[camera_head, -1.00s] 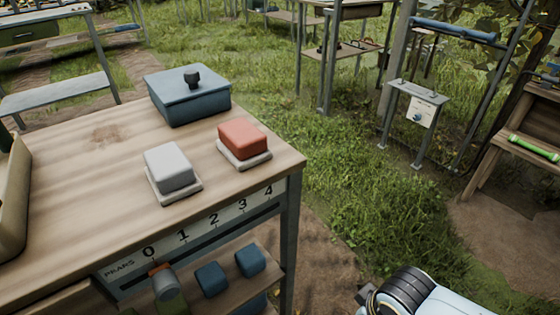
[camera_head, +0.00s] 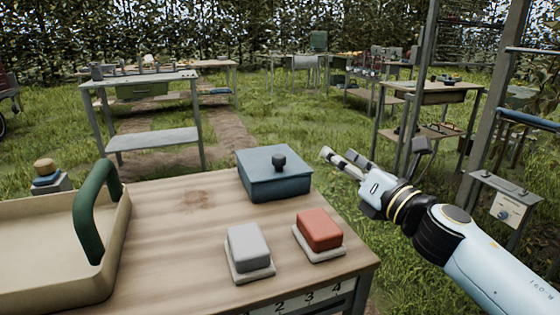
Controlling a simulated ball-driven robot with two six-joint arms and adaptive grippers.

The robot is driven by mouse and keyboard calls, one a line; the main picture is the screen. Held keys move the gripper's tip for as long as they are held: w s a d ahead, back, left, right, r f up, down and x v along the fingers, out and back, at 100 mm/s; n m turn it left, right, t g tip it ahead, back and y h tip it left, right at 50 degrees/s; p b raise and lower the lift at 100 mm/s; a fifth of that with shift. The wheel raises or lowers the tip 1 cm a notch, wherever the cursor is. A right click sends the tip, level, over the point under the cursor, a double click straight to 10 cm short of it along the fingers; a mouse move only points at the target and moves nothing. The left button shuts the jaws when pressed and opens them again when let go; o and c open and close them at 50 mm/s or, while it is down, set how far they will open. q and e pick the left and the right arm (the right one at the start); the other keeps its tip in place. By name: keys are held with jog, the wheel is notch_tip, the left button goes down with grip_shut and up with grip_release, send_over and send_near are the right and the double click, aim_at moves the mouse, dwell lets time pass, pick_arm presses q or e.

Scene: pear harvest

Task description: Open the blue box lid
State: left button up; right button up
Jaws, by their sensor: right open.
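The blue box (camera_head: 274,184) stands at the back right corner of the wooden table. My left gripper is not in view.
On the table (camera_head: 180,236) stand a white block (camera_head: 248,245) and a red block (camera_head: 320,229) on pale bases. A beige tray (camera_head: 50,240) with a green handle (camera_head: 92,205) fills the left side. A grey bench (camera_head: 150,138) stands behind on grass.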

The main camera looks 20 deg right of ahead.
aim_at(284, 162)
jog(key=a+f+n+g+y, duration=0.1)
jog(key=n, duration=0.2)
jog(key=w+a+f+n+g+y, duration=0.1)
jog(key=n+y, duration=0.1)
jog(key=n, duration=0.1)
jog(key=a+f+n+g+y, duration=0.1)
jog(key=n, duration=0.1)
jog(key=shift+w+a+n, duration=0.15)
jog(key=shift+a+n, duration=0.25)
jog(key=shift+w+a+y, duration=0.2)
jog(key=shift+y, duration=0.2)
jog(key=x, duration=1)
jog(key=shift+a+f, duration=0.1)
jog(key=shift+f, duration=0.05)
grip_shut()
